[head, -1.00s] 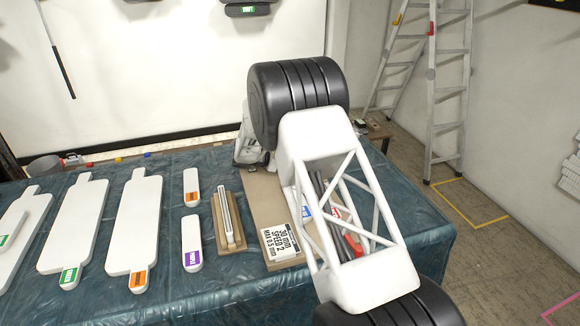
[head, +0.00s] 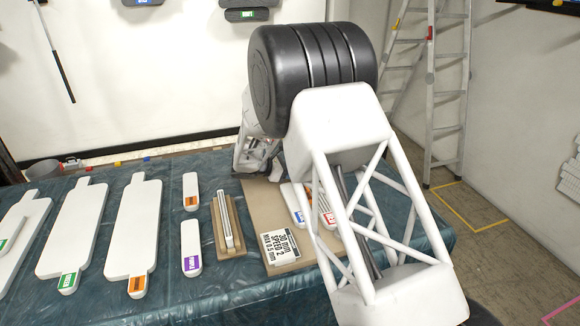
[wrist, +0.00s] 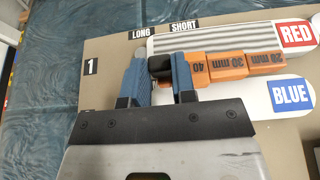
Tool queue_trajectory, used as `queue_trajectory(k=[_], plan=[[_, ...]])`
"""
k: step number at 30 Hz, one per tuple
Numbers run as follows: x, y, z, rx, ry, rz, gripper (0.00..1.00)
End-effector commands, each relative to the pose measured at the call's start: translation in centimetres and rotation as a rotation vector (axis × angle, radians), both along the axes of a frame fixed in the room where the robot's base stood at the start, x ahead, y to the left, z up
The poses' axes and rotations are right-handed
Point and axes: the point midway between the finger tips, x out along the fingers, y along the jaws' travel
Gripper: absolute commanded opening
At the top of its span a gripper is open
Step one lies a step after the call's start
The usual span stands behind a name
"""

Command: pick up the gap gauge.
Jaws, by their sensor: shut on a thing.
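The gap gauge (wrist: 218,70) is an orange stepped block marked 40, 30 mm and 28 mm in the wrist view. My gripper (wrist: 162,72) has blue fingers on either side of the gauge's left end and is shut on it. A dark part shows between the fingers. The gauge's blocks extend to the right of the fingers, over white strips labelled RED (wrist: 297,34) and BLUE (wrist: 291,95). I cannot tell whether it touches them. In the head view the gauge is not discernible, and my arm covers part of the board.
A tan board (head: 257,205) carries the strips and a printed card (head: 279,246). To its left, a tan holder (head: 235,240) with a pale bar, small labelled pieces (head: 191,248) and large white paddles (head: 132,225) lie on the dark green cloth (head: 218,290). A ladder (head: 447,90) stands behind right.

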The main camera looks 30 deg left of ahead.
Motion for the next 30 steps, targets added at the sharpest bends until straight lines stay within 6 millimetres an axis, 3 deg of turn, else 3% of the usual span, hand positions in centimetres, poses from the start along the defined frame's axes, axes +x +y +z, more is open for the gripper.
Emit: queue_trajectory(k=[6, 15, 30], plan=[[-2.6, -2.0, 0.4, 0.0, 0.0, 0.001, 0.0], [-4.9, -3.8, 0.7, 0.001, 0.0, 0.001, 0.0], [-5.7, -4.5, 0.7, 0.001, 0.001, 0.0, 0.0]])
